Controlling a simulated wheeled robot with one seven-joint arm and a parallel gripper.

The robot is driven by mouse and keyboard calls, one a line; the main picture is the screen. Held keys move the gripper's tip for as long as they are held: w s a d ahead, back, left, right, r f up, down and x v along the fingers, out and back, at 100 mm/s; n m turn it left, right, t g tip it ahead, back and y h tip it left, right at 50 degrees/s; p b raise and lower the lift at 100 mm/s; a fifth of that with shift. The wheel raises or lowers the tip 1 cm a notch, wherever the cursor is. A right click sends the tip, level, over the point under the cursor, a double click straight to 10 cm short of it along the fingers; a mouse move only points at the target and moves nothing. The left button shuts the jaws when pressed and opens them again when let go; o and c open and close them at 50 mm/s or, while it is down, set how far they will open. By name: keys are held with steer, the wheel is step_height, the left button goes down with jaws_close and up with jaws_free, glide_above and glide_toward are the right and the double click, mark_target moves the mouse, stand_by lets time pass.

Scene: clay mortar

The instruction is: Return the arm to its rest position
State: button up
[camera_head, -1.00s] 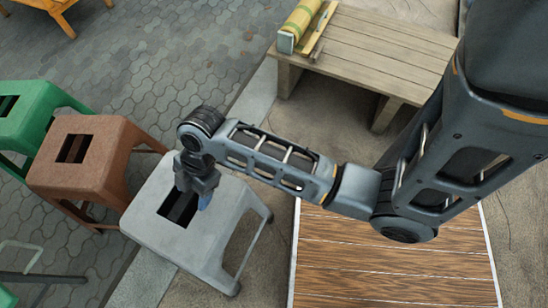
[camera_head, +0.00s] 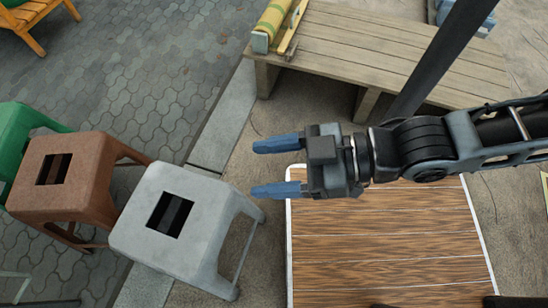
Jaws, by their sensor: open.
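My gripper (camera_head: 277,168) is open and empty, with its two blue fingers spread apart and pointing left. It is in the air above the sandy ground and the far left corner of a brown plank-topped surface (camera_head: 390,245). My arm (camera_head: 430,145) reaches in from the right edge and hides part of that surface. The grey stool (camera_head: 188,253) stands to the lower left of the gripper, apart from it in the picture, with a dark rectangular slot in its seat.
A brown stool (camera_head: 85,160) and a green stool (camera_head: 15,135) stand left of the grey one. A low wooden table (camera_head: 350,50) with a rolled yellow-green mat (camera_head: 275,20) is at the back. An orange wooden chair (camera_head: 35,15) is far left. The paving between is clear.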

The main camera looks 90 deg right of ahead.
steer(key=shift+s+r, duration=0.2)
steer(key=shift+r, duration=0.4)
step_height(320, 180, up, 16)
steer(key=p, duration=1.5)
steer(key=shift+f+p, duration=0.25)
steer(key=shift+p, duration=0.1)
